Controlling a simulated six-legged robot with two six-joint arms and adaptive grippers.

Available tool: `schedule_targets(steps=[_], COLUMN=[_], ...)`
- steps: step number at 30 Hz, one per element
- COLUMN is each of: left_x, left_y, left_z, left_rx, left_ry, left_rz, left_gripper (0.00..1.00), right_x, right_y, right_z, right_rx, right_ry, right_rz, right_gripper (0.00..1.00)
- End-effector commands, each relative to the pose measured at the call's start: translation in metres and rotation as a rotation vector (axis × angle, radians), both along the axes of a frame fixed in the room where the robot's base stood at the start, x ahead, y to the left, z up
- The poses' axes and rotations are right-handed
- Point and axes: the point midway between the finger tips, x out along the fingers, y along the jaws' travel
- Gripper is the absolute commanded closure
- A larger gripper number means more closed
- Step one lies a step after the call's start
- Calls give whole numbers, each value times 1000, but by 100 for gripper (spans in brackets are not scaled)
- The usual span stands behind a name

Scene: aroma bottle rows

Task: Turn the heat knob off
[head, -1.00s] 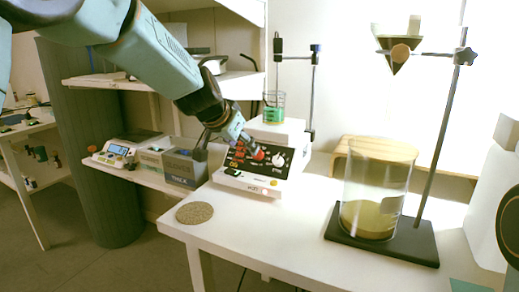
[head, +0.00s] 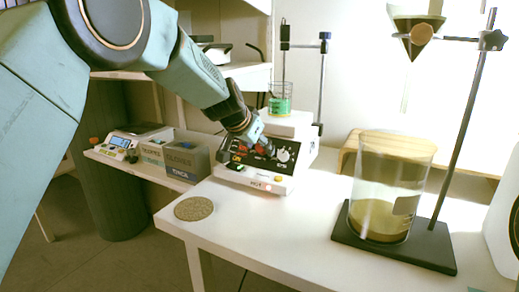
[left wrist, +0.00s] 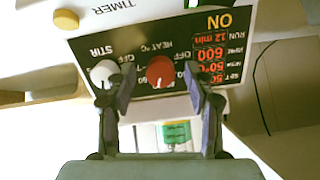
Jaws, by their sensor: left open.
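The heat knob is a red round knob (left wrist: 160,72) on the hotplate's black control panel (left wrist: 135,45), marked "HEAT °C" and "OFF" in the left wrist view. My left gripper (left wrist: 158,82) is open, with one finger on each side of the red knob; whether they touch it I cannot tell. A white stir knob (left wrist: 103,72) sits beside it, close to the left finger; it also shows in the head view (head: 283,156). In the head view my left gripper (head: 266,148) is at the panel and covers most of the red knob. My right gripper is not in view.
A beaker with green liquid (head: 280,100) stands on the hotplate's rear. A cork coaster (head: 194,208) lies at the table's front left. A large glass beaker (head: 385,190) stands on a dark stand base (head: 425,246) at right. The table's front middle is clear.

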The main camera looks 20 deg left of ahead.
Motion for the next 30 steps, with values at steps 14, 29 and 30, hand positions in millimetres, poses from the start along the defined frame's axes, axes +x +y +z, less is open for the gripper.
schedule_targets(steps=[14,29,30], left_x=[8,8,8], left_y=[-1,-1,-1], left_z=[-4,-4,-4], left_rx=[1,0,0], left_ry=[-1,-1,-1], left_rz=[0,1,1], left_gripper=[54,97,100], right_x=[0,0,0], right_y=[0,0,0], right_z=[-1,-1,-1], right_rx=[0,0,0], right_ry=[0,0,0], right_rz=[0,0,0], right_gripper=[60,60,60])
